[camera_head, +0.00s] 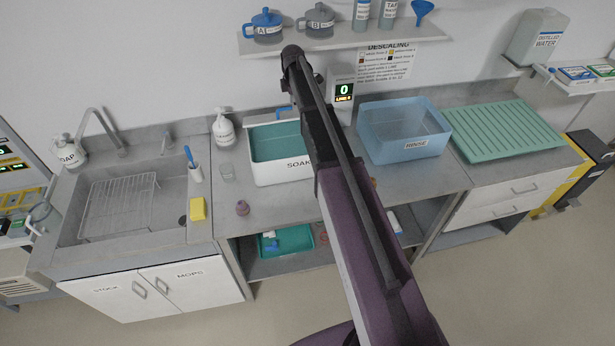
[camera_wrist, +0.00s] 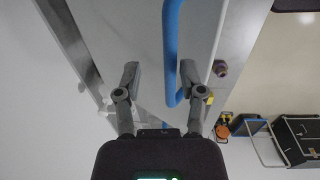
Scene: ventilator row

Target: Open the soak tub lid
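The soak tub (camera_head: 283,173) is a white tub labelled SOAK on the counter. Teal shows within its rim; I cannot tell whether that is its inside or a lid surface. A short piece of blue handle (camera_head: 284,112) shows at its back edge, partly behind my arm. In the wrist view the blue handle (camera_wrist: 171,45) is a long bar over a pale panel, its bent end reaching down between my fingers. My gripper (camera_wrist: 160,75) is open, with the bar nearer the right finger and no clear grip. The head view hides my fingertips.
The blue rinse tub (camera_head: 405,150) stands right of the soak tub, and a white bottle (camera_head: 223,130) stands left. A purple knob-like item (camera_head: 242,208) sits in front. A shelf (camera_head: 330,40) with jugs hangs above. The counter front left of the arm has some free room.

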